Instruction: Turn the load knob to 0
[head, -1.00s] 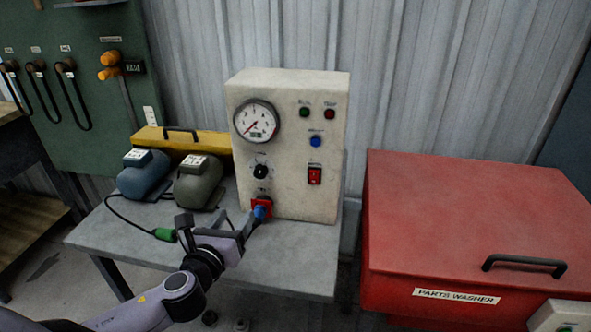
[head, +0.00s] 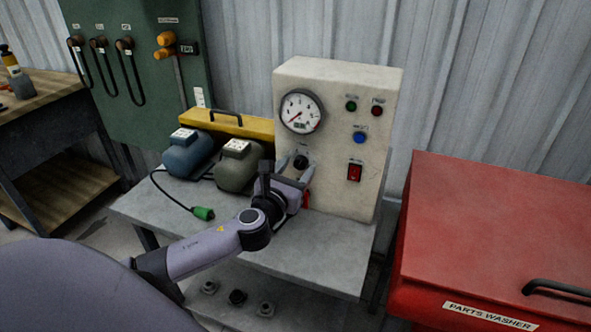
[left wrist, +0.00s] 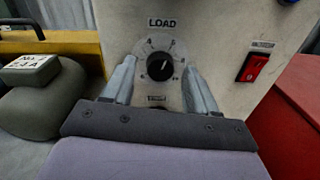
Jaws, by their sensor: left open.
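The black load knob (left wrist: 160,66) sits on a pale round dial under the LOAD label in the left wrist view. Its white pointer mark leans up and slightly right; the dial figures are too small to read. In the head view the knob (head: 301,162) is on the front of the cream test cabinet (head: 345,85). My left gripper (head: 297,168) is open, its two fingers on either side of the knob. A gap shows between each finger and the knob in the left wrist view (left wrist: 162,75). My right gripper is out of view.
A pressure gauge (head: 302,111) is above the knob, a red switch (head: 355,171) to its right. A blue motor (head: 187,155) and an olive motor (head: 238,168) stand left on the grey bench (head: 310,250). A red parts washer (head: 490,220) is at right.

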